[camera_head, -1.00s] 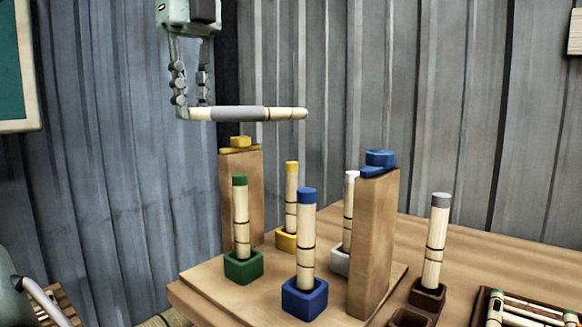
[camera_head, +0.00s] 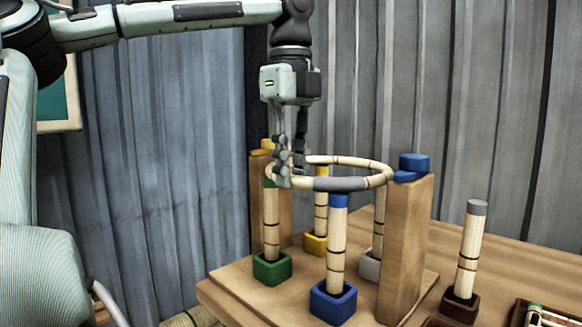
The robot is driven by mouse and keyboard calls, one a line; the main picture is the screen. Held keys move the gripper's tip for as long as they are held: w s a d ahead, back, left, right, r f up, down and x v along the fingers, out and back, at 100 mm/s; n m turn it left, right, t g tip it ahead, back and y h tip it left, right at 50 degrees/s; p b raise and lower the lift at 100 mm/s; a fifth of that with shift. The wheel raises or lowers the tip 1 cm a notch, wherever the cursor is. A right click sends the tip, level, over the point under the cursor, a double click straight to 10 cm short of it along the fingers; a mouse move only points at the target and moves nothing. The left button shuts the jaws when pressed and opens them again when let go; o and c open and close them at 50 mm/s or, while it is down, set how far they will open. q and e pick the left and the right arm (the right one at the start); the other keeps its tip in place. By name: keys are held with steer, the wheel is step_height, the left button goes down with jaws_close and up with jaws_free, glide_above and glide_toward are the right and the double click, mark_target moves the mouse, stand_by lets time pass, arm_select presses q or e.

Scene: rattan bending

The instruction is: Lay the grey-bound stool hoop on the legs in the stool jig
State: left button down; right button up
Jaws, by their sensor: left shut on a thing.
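The stool hoop (camera_head: 338,184) is a pale rattan ring with dark bands and a grey binding on its near side. My left gripper (camera_head: 288,178) is shut on the hoop's left part and points down. The hoop is roughly level, at the height of the leg tops; I cannot tell whether it touches them. The jig board (camera_head: 250,294) bears a green-topped leg (camera_head: 271,222), a blue-topped leg (camera_head: 337,245), a yellow-topped leg (camera_head: 321,205) and a leg in a white socket (camera_head: 379,225), whose top is hidden. All stand upright. My right gripper is out of view.
Two wooden posts flank the legs: one with a blue latch-like top (camera_head: 404,250), one with a yellow top (camera_head: 285,215), partly hidden. A grey-topped leg (camera_head: 471,245) stands in a brown socket at right. A dark tray (camera_head: 520,314) lies at the bottom right corner.

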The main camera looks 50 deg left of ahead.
arm_select(q)
steer(key=c, duration=1.4)
jaws_free()
steer(key=shift+o, duration=0.2)
steer(key=shift+r, duration=0.1)
step_height(320, 180, up, 12)
